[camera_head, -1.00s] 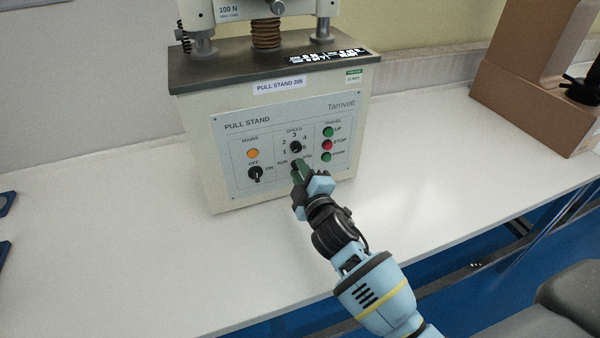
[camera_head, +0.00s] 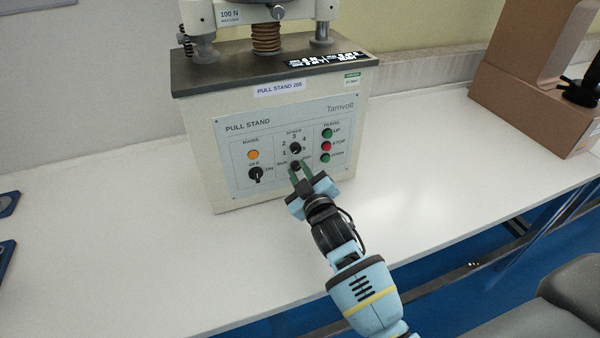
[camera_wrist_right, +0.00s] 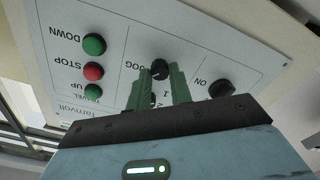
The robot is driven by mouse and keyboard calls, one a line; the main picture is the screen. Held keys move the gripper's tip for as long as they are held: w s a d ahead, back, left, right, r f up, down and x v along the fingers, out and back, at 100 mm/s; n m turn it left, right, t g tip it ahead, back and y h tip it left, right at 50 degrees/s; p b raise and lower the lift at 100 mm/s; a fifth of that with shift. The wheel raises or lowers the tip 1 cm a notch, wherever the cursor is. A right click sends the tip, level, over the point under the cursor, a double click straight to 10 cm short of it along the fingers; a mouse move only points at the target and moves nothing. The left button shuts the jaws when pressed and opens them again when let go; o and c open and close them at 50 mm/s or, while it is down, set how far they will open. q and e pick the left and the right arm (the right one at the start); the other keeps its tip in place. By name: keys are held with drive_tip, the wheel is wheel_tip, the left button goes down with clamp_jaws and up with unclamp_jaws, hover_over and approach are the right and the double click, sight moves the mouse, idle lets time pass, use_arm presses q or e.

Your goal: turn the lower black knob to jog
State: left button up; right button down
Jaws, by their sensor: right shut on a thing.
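The lower black knob (camera_head: 295,164) is on the front panel of the pull stand (camera_head: 230,150), between the RUN and JOG labels. My right gripper (camera_head: 300,171) is at the panel, with its green fingers on either side of this knob and shut on it. In the right wrist view the knob (camera_wrist_right: 160,69) shows upside down between the fingertips (camera_wrist_right: 160,76), beside the JOG label. I cannot tell exactly where its pointer aims. The upper black speed knob (camera_head: 295,148) sits just above it in the head view. My left gripper is not in view.
The OFF/ON mains knob (camera_head: 255,175) and an orange lamp (camera_head: 253,155) are to the left. Green UP (camera_head: 327,133), red STOP (camera_head: 326,146) and green DOWN (camera_head: 325,158) buttons are close on the right. The white bench (camera_head: 430,170) is clear around the stand.

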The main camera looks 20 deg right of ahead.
idle(0.4)
drive_tip(key=c, duration=1.3)
unclamp_jaws()
drive_tip(key=shift+o, duration=0.2)
drive_tip(key=shift+s, duration=0.1)
drive_tip(key=s, duration=0.7)
drive_tip(key=shift+s+d, duration=0.15)
drive_tip(key=shift+s, duration=0.2)
